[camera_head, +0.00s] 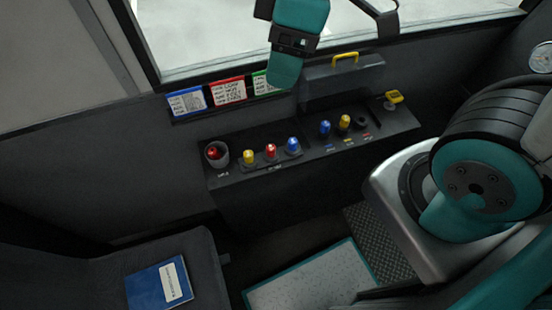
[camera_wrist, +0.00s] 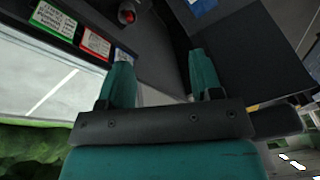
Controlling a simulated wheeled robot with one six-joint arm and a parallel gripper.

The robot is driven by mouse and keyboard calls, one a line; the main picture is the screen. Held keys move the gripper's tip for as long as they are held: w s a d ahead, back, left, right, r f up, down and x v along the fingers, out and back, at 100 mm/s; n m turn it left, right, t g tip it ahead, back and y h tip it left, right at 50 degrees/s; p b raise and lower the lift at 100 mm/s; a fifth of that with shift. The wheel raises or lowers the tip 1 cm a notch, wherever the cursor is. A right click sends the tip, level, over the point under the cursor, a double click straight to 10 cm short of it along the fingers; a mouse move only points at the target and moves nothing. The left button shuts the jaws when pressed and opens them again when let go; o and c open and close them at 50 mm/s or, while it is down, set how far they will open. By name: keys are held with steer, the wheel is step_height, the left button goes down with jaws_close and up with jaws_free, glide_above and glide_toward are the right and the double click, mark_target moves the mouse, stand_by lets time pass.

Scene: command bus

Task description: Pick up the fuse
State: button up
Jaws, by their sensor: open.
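A dark console runs below the window in the head view. Several small coloured capped pieces stand upright on it: on the left a yellow (camera_head: 249,157), a red (camera_head: 271,150) and a blue one (camera_head: 292,145); further right a blue (camera_head: 325,128) and a yellow one (camera_head: 345,122). I cannot tell which of them is the fuse. My gripper (camera_head: 284,72) is high above the back of the console, apart from these pieces. In the wrist view its two teal fingers (camera_wrist: 162,62) are spread with nothing between them.
A red knob in a round cup (camera_head: 216,153) is at the console's left end, also in the wrist view (camera_wrist: 127,14). A grey box with a yellow handle (camera_head: 345,57) stands behind. A blue book (camera_head: 158,285) lies on the seat. A steering wheel edge (camera_head: 385,15) is near the window.

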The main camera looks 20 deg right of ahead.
steer(key=w+d+f+n+h+b, duration=0.1)
steer(key=w+f+n+b, duration=0.45)
steer(key=f, duration=0.55)
steer(key=w+d+f+n+h+b, duration=0.2)
steer(key=w+f+n+b, duration=0.35)
steer(key=f, duration=0.55)
steer(key=b, duration=0.2)
glide_toward(271, 147)
steer(key=shift+m, duration=0.4)
steer(key=f, duration=0.5)
steer(key=shift+s+d+f, duration=0.1)
steer(key=shift+s+f, duration=0.15)
steer(key=shift+s, duration=0.05)
steer(key=shift+w+f+b, duration=0.15)
steer(key=shift+f+b, duration=0.15)
steer(key=shift+f, duration=1)
steer(key=shift+w+f+b, duration=0.1)
steer(key=shift+f+b, duration=0.2)
steer(key=shift+f, duration=1.05)
steer(key=c, duration=1)
steer(key=shift+r, duration=0.15)
